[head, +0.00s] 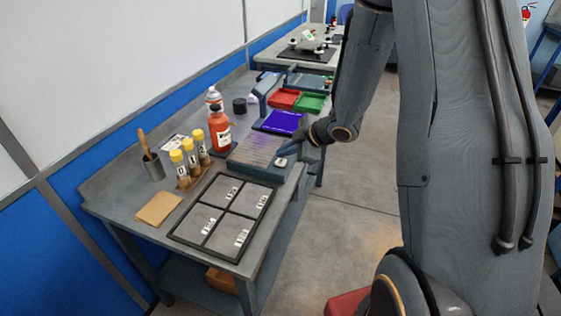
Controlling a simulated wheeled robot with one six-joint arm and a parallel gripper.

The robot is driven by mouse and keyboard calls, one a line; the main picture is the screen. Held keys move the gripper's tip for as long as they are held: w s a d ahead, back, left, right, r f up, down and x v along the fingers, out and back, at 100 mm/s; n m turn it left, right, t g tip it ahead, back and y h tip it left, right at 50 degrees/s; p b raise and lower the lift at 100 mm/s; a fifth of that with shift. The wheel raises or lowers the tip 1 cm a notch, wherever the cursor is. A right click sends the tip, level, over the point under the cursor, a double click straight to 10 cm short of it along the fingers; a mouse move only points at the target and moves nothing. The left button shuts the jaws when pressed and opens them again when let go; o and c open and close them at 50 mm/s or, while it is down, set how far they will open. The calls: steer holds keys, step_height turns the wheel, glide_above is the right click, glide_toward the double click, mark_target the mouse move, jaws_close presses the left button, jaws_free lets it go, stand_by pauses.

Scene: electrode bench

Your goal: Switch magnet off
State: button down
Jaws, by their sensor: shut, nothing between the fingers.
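The magnet appears to be the flat block with a finely ribbed top (256,152) and a dark blue body, lying near the bench's right edge. A small pale switch or tag (282,162) shows on its front right corner. My gripper (287,150) is shut and empty at the block's right end, just above and behind that pale part. Whether it touches the block cannot be told from here. The switch's position is too small to read.
A blue-violet plate (279,123) lies behind the block, with red (284,98) and green (311,102) trays beyond. A red bottle (219,132) and yellow-capped tubes (189,150) stand left. A black-framed four-cell tray (208,243) lies in front.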

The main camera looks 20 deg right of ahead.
mark_target(285, 162)
steer(key=shift+f, duration=0.1)
stand_by(0.3)
steer(key=shift+f, duration=0.35)
steer(key=shift+f+b, duration=0.25)
steer(key=shift+b, duration=0.1)
stand_by(0.4)
steer(key=shift+r, duration=0.1)
steer(key=shift+r+p, duration=0.65)
steer(key=shift+p, duration=0.2)
step_height(285, 162, up, 6)
steer(key=p, duration=0.6)
stand_by(0.3)
